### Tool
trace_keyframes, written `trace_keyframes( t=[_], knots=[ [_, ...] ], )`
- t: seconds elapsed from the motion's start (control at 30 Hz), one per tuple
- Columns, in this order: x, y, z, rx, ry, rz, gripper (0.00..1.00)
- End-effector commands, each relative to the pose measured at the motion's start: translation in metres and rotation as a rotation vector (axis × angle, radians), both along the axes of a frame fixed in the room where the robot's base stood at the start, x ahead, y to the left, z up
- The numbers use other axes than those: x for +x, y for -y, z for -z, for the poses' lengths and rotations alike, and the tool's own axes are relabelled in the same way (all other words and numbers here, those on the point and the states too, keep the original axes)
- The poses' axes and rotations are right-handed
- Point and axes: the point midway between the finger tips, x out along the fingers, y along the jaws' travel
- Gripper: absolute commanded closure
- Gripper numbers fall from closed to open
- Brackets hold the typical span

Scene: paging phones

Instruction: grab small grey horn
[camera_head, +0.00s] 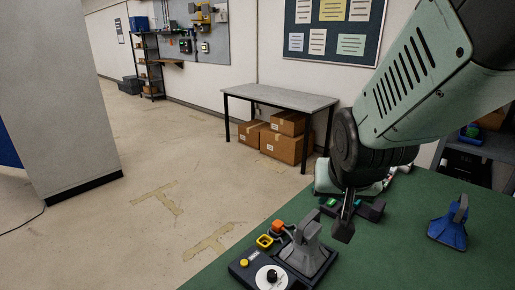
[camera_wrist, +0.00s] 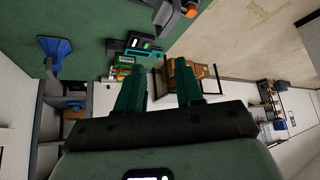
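A grey horn-like piece (camera_head: 308,247) stands on the dark control panel (camera_head: 251,280) at the green table's near edge. In the wrist view a grey piece (camera_wrist: 168,14), apparently the same one, shows at the top edge, partly cut off. My gripper (camera_head: 344,224) hangs above the table, just up and right of the grey piece in the head view. In the wrist view my gripper's two fingers (camera_wrist: 160,70) are apart with nothing between them.
A dark device with a green light (camera_head: 366,211) lies behind my gripper. Green tabletop (camera_head: 390,265) is clear between panel and blue piece.

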Motion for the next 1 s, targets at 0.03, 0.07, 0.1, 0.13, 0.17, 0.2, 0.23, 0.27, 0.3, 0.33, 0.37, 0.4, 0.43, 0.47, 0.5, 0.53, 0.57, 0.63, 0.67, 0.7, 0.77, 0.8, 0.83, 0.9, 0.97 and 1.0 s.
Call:
trace_keyframes(
  t=[0.03, 0.07, 0.1, 0.13, 0.17, 0.2, 0.23, 0.27, 0.3, 0.33, 0.37, 0.4, 0.43, 0.47, 0.5, 0.53, 0.57, 0.63, 0.67, 0.7, 0.77, 0.8, 0.83, 0.9, 0.97, 1.0],
  knots=[
    [0.012, 0.007, 0.021, 0.007, 0.001, 0.011, 0.64],
    [0.020, 0.010, 0.031, 0.014, 0.013, 0.013, 0.64],
    [0.030, 0.013, 0.044, 0.028, 0.030, 0.016, 0.64],
    [0.036, 0.015, 0.055, 0.041, 0.042, 0.017, 0.64],
    [0.042, 0.017, 0.065, 0.058, 0.056, 0.018, 0.64],
    [0.049, 0.018, 0.079, 0.084, 0.075, 0.019, 0.64],
    [0.054, 0.019, 0.090, 0.107, 0.089, 0.021, 0.64],
    [0.058, 0.019, 0.100, 0.132, 0.103, 0.023, 0.64],
    [0.063, 0.018, 0.113, 0.171, 0.124, 0.027, 0.64],
    [0.066, 0.018, 0.123, 0.202, 0.141, 0.031, 0.64],
    [0.068, 0.017, 0.133, 0.237, 0.157, 0.037, 0.64],
    [0.071, 0.015, 0.145, 0.286, 0.181, 0.045, 0.64],
    [0.073, 0.013, 0.153, 0.326, 0.201, 0.054, 0.64],
    [0.074, 0.011, 0.161, 0.369, 0.220, 0.063, 0.64],
    [0.075, 0.008, 0.171, 0.426, 0.250, 0.079, 0.64],
    [0.076, 0.006, 0.178, 0.473, 0.273, 0.094, 0.64],
    [0.076, 0.003, 0.183, 0.518, 0.296, 0.108, 0.64],
    [0.076, -0.001, 0.193, 0.626, 0.352, 0.147, 0.64],
    [0.076, -0.003, 0.197, 0.671, 0.376, 0.168, 0.64],
    [0.075, -0.005, 0.200, 0.730, 0.409, 0.192, 0.64],
    [0.074, -0.007, 0.203, 0.818, 0.461, 0.237, 0.64],
    [0.073, -0.007, 0.205, 0.880, 0.498, 0.271, 0.64],
    [0.071, -0.007, 0.205, 0.925, 0.528, 0.297, 0.64],
    [0.068, -0.006, 0.205, 1.033, 0.599, 0.364, 0.64],
    [0.065, -0.002, 0.204, 1.120, 0.665, 0.425, 0.64],
    [0.062, 0.000, 0.203, 1.173, 0.707, 0.465, 0.64]
  ],
)
